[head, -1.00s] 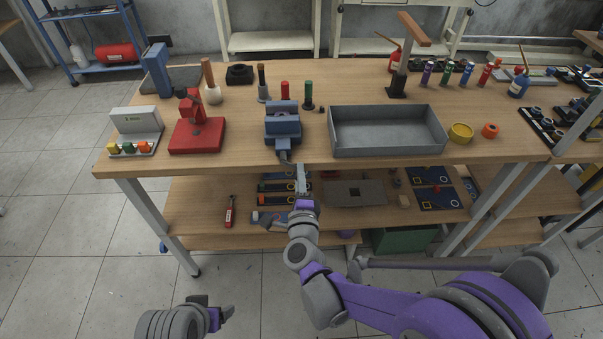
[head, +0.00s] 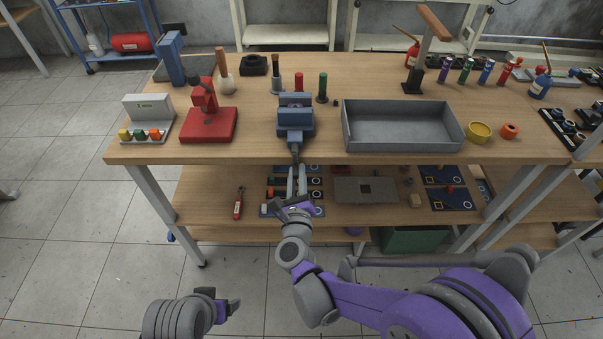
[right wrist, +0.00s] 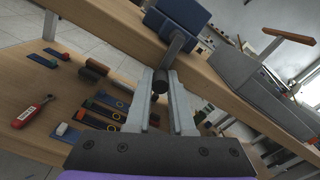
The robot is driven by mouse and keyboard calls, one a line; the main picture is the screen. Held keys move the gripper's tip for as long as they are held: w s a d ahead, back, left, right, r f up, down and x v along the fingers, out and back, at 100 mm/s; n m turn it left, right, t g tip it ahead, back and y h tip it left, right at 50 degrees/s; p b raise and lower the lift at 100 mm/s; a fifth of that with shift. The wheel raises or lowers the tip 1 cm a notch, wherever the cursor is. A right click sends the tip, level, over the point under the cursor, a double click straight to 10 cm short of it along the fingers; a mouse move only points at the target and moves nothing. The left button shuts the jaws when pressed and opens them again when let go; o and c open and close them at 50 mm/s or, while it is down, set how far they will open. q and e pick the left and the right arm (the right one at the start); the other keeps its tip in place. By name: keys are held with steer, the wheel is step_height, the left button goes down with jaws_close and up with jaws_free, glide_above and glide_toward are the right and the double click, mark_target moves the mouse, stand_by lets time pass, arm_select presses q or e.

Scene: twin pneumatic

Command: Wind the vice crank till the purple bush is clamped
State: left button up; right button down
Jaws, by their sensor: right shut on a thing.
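The blue vice (head: 295,120) stands at the front edge of the bench. It also shows at the top of the right wrist view (right wrist: 182,14). Its dark crank (head: 295,154) hangs over the edge, and the crank's round end (right wrist: 160,86) sits between the fingertips of my right gripper (head: 297,168). That gripper is shut on the crank from below and in front. I cannot clearly make out the purple bush in the vice jaws. My left gripper (head: 228,306) is low at the front, away from the bench; its finger gap is unclear.
A grey tray (head: 400,146) stands right of the vice and a red press (head: 208,123) left. A red and a green handled piece stand behind it. The lower shelf (head: 215,215) under my right gripper holds parts and a red tool (head: 239,204).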

steer(key=shift+a+m, duration=0.5)
steer(key=shift+m, duration=0.5)
steer(key=shift+r, duration=0.1)
steer(key=c, duration=0.8)
jaws_free()
steer(key=shift+a, duration=0.1)
steer(key=s, duration=1)
steer(key=shift+s, duration=0.4)
